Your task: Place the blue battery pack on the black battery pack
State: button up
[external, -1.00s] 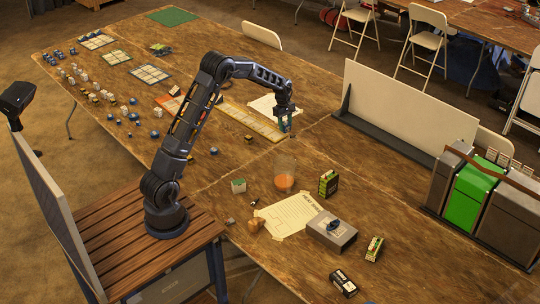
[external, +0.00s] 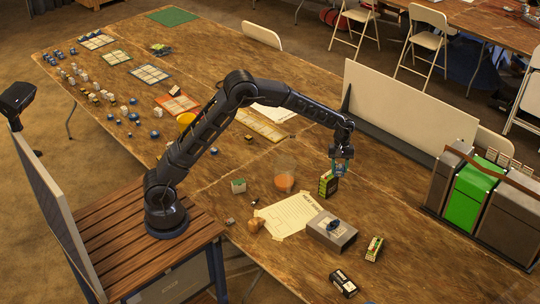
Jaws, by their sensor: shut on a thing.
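My gripper (external: 341,161) is at the end of the outstretched arm, above the right part of the table. It is shut on a small teal-blue thing, which I take to be the blue battery pack (external: 341,169); the fingers partly hide it. It hangs just above and beside a green and black box (external: 328,186), and I cannot tell whether they touch. The black battery pack (external: 343,283), dark with a white label, lies on the table near the bottom of the view, well apart from my gripper.
A grey box (external: 331,235) with a dark knob, another green box (external: 374,248), a paper sheet (external: 288,214) and a clear cup with orange content (external: 284,181) stand or lie nearby. A white upright panel (external: 408,115) and a green and grey case (external: 475,192) line the right side.

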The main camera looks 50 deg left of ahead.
jog(key=s+d+r+m, duration=0.1)
jog(key=s+d+m, duration=0.1)
jog(key=s+d, duration=0.6)
jog(key=s+d+m, duration=0.2)
jog(key=s+d, duration=0.4)
jog(key=d, duration=0.5)
jog(key=m+y, duration=0.1)
jog(key=m, duration=0.4)
send_over(343, 281)
jog(key=f, duration=1.9)
jog(key=shift+w+d, duration=0.1)
jog(key=shift+w, duration=0.15)
jog(key=o, duration=1.1)
jog(key=shift+f, duration=0.1)
